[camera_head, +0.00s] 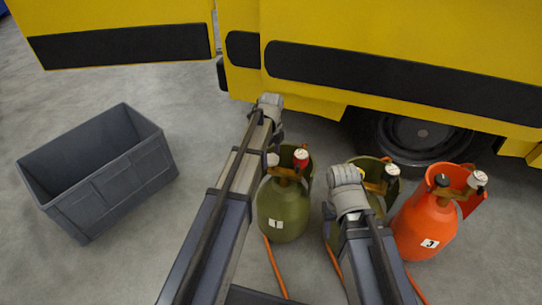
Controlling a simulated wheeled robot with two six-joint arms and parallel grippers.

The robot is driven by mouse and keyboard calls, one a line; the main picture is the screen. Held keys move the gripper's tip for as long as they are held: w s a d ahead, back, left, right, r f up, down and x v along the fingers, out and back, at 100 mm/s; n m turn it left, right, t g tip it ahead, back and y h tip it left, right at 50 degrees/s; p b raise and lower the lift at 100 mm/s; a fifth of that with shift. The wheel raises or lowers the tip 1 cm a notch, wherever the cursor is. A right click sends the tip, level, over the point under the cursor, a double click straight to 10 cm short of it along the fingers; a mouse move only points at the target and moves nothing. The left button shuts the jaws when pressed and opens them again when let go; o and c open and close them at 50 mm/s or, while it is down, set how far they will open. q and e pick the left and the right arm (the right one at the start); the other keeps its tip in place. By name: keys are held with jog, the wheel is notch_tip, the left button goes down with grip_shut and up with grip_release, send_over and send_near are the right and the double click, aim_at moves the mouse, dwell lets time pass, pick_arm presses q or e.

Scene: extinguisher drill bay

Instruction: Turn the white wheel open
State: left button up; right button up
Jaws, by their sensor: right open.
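A small white wheel (272,159) sits at the left of the valve on the olive cylinder labelled 1 (284,211). It shows only small, close beside my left arm. A red-rimmed round part with a pale face (301,158) sits to its right. My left gripper (270,101) is beyond cylinder 1, near the yellow vehicle, and its jaws are not clear. My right gripper (346,174) is open, over the left part of a second olive cylinder (376,196). It hides the left side of that cylinder's valve, including any wheel there.
An orange cylinder labelled 3 (428,226) stands at the right with a black knob (441,181). Orange hoses (275,266) run along the floor. A grey bin (110,185) stands at the left. The yellow vehicle (390,40) blocks the back. Floor between bin and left arm is clear.

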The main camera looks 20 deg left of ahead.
pick_arm(q)
jog(key=c, duration=1.2)
